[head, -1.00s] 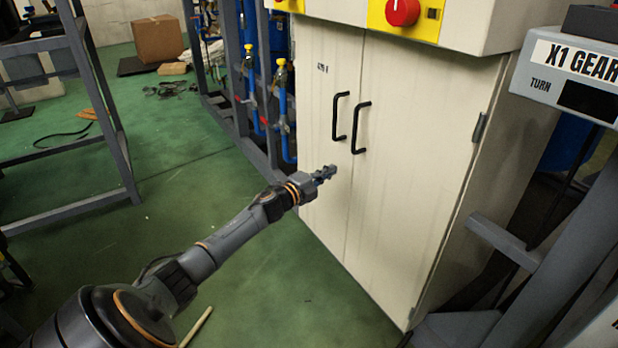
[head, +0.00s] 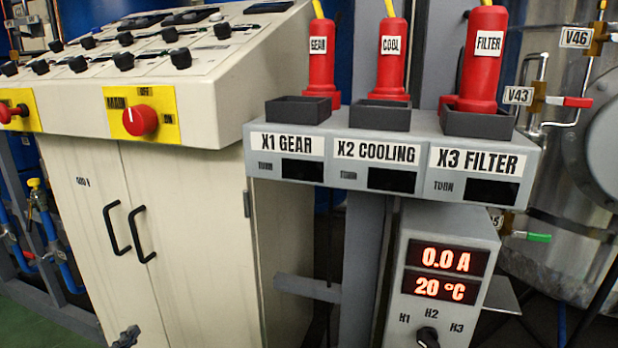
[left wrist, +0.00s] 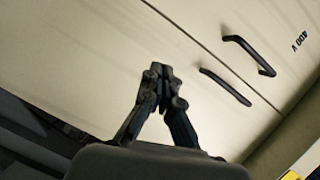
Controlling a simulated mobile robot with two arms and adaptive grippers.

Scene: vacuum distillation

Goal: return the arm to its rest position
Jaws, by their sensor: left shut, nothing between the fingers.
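My left gripper (head: 127,337) shows only as a small dark tip at the bottom edge of the head view, in front of the cream cabinet (head: 185,230). In the left wrist view the gripper (left wrist: 160,75) is shut, with its fingertips together and nothing between them. The cabinet doors (left wrist: 90,40) fill the background there, with the two black handles (left wrist: 248,55) to the right of the fingers and apart from them. The rest of my left arm is outside the head view. My right gripper is not in view.
Above the doors is a sloped control panel with a red main switch (head: 140,120). To the right stand red plugs (head: 393,55) in the X1, X2 and X3 sockets and a heater box (head: 440,275) reading 0.0 A and 20 °C. Valves and a metal vessel (head: 590,150) are at far right.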

